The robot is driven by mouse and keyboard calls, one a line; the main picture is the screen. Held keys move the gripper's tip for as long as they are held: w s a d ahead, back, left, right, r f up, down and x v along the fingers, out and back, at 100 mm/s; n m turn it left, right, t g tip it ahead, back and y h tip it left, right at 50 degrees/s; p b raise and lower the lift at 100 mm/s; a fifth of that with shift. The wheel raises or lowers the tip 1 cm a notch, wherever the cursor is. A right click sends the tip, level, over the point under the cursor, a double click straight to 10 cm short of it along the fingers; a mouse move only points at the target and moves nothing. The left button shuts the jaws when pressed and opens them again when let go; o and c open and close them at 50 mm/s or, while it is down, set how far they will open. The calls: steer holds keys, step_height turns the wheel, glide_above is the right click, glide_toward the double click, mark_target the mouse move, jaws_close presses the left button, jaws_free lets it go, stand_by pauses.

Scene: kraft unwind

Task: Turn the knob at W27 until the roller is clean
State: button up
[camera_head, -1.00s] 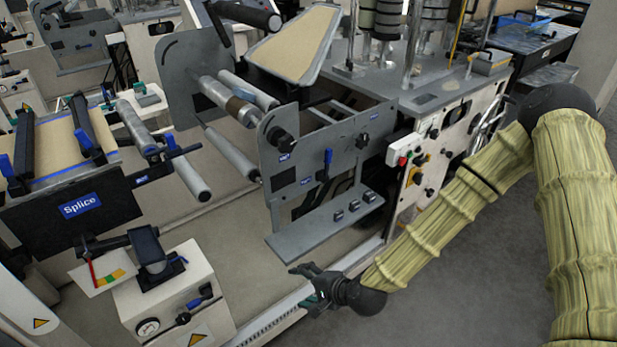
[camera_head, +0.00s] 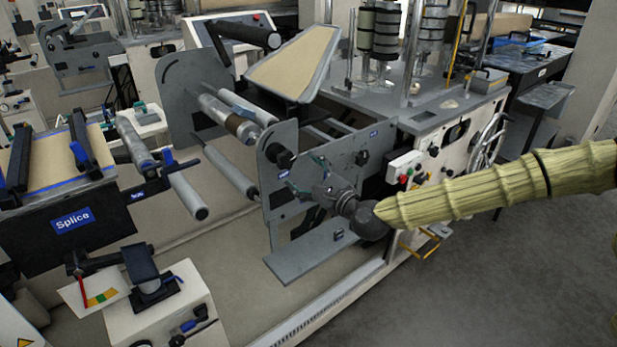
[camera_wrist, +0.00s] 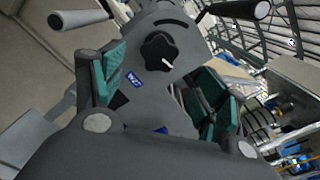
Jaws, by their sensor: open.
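A black lobed knob (camera_wrist: 158,52) with a white pointer mark stands on a grey plate in the wrist view, with a small blue label (camera_wrist: 135,80) beside it, too blurred to read. What seems the same knob (camera_head: 284,158) shows on the grey side plate in the head view. My gripper (camera_wrist: 165,88) is open, its teal pads on either side below the knob in the picture, apart from it. In the head view my gripper (camera_head: 303,180) is at the side plate, near the knob. A grey roller (camera_head: 218,108) with a brown patch (camera_head: 241,127) runs behind the plate.
A grey shelf (camera_head: 295,262) juts out below. A splice table (camera_head: 75,238) stands left, and a white control panel (camera_head: 402,165) is right. Open floor lies at the lower right.

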mark_target(288, 162)
steer(key=x, duration=0.6)
steer(key=shift+w+a+f+b, duration=0.1)
steer(key=shift+a+f+b, duration=0.05)
steer(key=shift+b, duration=0.2)
steer(key=shift+b+x, duration=0.55)
steer(key=shift+x, duration=0.7)
steer(key=c, duration=1)
steer(key=shift+c, duration=0.2)
